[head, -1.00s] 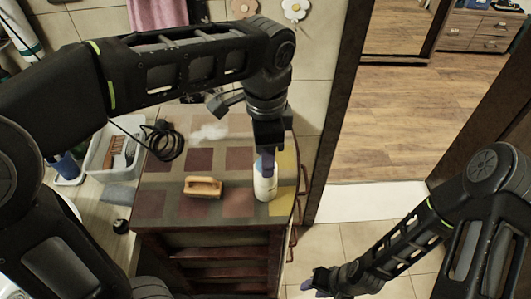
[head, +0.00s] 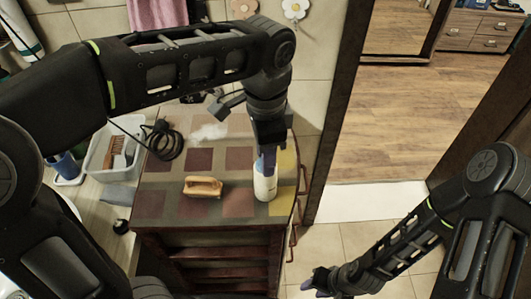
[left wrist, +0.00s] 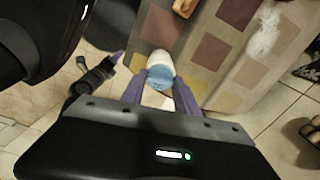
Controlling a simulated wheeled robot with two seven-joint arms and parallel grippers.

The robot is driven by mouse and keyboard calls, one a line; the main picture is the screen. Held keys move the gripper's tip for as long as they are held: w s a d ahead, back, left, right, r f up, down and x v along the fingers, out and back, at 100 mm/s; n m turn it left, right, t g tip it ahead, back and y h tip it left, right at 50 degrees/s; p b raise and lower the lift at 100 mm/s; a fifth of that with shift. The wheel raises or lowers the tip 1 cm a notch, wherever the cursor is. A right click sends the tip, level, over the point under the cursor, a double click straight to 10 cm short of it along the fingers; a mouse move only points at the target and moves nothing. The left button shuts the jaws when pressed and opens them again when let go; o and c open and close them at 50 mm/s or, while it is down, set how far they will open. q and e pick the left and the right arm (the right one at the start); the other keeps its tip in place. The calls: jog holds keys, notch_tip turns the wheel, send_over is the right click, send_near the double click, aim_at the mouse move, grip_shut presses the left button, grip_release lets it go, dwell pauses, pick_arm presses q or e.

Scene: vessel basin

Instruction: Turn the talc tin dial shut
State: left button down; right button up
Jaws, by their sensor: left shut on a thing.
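The talc tin (head: 265,186) is a white upright cylinder near the right edge of the checkered cabinet top. In the left wrist view its blue round top (left wrist: 160,80), likely the dial, sits between the purple fingers. My left gripper (head: 267,160) points down over the tin from above and is shut on the dial; the fingers hide part of the tin's top in the head view. The dial's markings are too small to read. My right gripper (head: 322,283) hangs low over the floor at the lower right, away from the tin; its finger gap is not clear.
A wooden-backed brush (head: 203,187) lies on the cabinet top (head: 175,208) left of the tin. A white powdery patch (head: 209,132) and a black coiled cord (head: 163,140) lie farther back. A white basin (head: 100,155) holding a brush stands at the left. The floor at the right is clear.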

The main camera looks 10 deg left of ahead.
pick_arm(q)
jog(key=n, duration=0.4)
jog(key=shift+n, duration=0.3)
jog(key=n, duration=0.5)
jog(key=shift+b, duration=0.3)
dwell(0.8)
jog(key=c, duration=0.9)
grip_release()
